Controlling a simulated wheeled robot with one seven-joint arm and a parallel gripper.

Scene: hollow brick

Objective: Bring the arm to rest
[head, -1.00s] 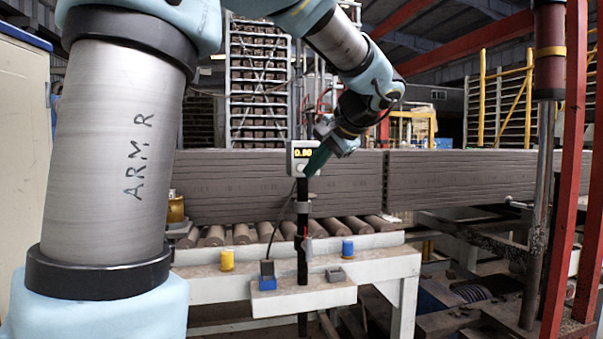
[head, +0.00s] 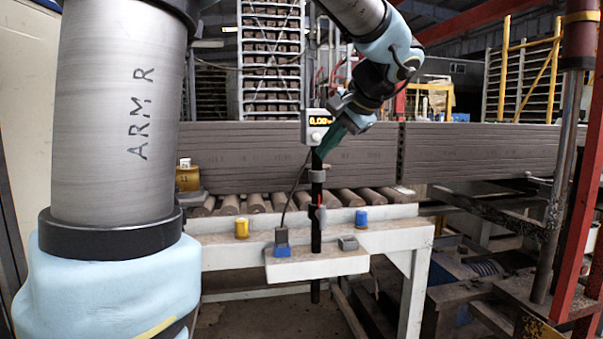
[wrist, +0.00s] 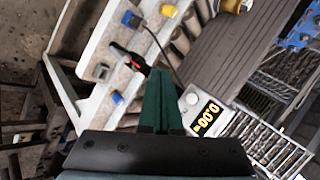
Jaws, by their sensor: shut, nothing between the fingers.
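My gripper (head: 329,146) has green fingers pointing down and to the left in the head view. It is in front of the stack of grey-brown clay slabs (head: 270,157), beside the white display box (head: 318,126) on the black post. In the wrist view the green fingers (wrist: 160,82) are together, with nothing seen between them. The display box (wrist: 203,116) is just right of the fingers there. I cannot tell whether the fingers touch the box or the post.
A white bench (head: 395,236) with rollers stands below. Its small shelf (head: 318,266) carries a blue holder (head: 283,250) and a grey block (head: 348,243). A yellow cylinder (head: 242,228) and a blue one (head: 361,218) stand on the bench. Red steel posts (head: 583,230) rise at the right.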

